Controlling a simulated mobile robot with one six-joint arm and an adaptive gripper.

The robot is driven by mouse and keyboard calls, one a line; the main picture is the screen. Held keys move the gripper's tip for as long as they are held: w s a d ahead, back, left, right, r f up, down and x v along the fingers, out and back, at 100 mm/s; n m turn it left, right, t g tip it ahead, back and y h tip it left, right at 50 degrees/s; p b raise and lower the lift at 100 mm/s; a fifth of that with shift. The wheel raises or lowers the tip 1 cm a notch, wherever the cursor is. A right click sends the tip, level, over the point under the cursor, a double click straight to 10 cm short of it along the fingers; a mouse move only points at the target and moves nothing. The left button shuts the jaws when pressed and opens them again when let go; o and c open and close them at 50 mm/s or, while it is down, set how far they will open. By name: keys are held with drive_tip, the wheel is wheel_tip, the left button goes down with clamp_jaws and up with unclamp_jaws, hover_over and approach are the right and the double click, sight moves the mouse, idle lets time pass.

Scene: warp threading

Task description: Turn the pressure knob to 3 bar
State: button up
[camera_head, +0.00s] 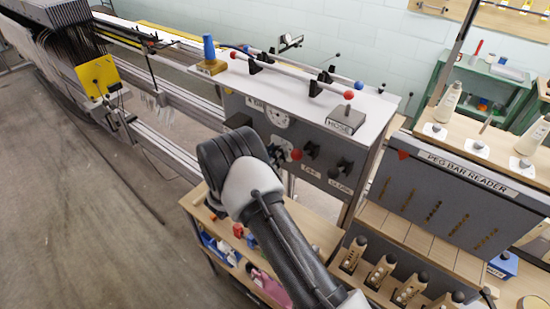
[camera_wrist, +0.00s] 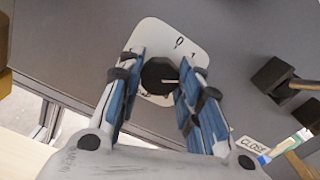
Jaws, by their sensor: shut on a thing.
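In the wrist view, a round black pressure knob (camera_wrist: 153,69) sits on a white dial plate (camera_wrist: 155,32) with rounded corners. The marks 0 and 1 are readable on the plate. Other marks are hidden by my fingers. A pale pointer line on the knob points right in this view. My gripper (camera_wrist: 157,82) has its blue-padded fingers on both sides of the knob and is shut on it. In the head view, my wrist and arm cover the gripper and the knob.
The grey panel (camera_head: 262,128) carries a white gauge (camera_head: 277,117), black valves and a red-ended lever (camera_head: 296,154) right of my wrist. In the wrist view, black blocks (camera_wrist: 271,74) with levers and a CLOSE label (camera_wrist: 252,145) lie to the right. A wooden shelf (camera_head: 322,233) stands below.

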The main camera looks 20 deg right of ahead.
drive_tip(key=shift+m+b, duration=2.85)
drive_tip(key=shift+m, duration=1.25)
drive_tip(key=o, duration=1.1)
drive_tip(key=shift+c, duration=0.2)
drive_tip(key=v, duration=1.2)
